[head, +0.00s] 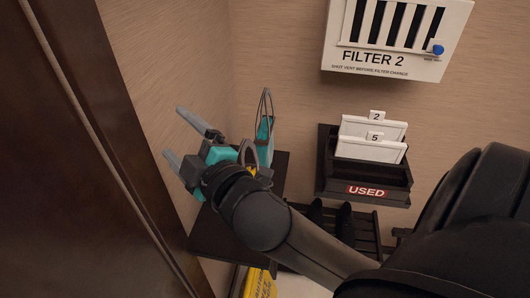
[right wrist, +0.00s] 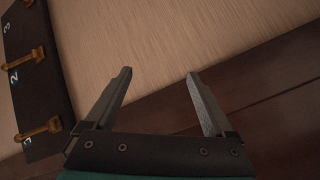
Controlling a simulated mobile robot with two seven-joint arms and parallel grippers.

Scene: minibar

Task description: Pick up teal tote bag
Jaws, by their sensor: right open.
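The teal tote bag (head: 265,139) stands on a small dark shelf (head: 232,237) in the corner, with its thin grey handles looped upward. It is partly hidden behind my right wrist. My right gripper (head: 173,130) is open and empty, to the left of the bag and apart from it. Its fingers point up and left, towards the dark wood panel. In the right wrist view the open fingers (right wrist: 158,73) have only wall and dark wood beyond them, and the bag does not show. My left gripper is not in view.
A black rack marked USED (head: 368,191) holds white cards, below the FILTER 2 box (head: 398,40). Dark shoes (head: 330,220) rest on a slatted rack. A yellow item (head: 260,284) is below the shelf. A dark hook board (right wrist: 38,75) shows at left in the wrist view.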

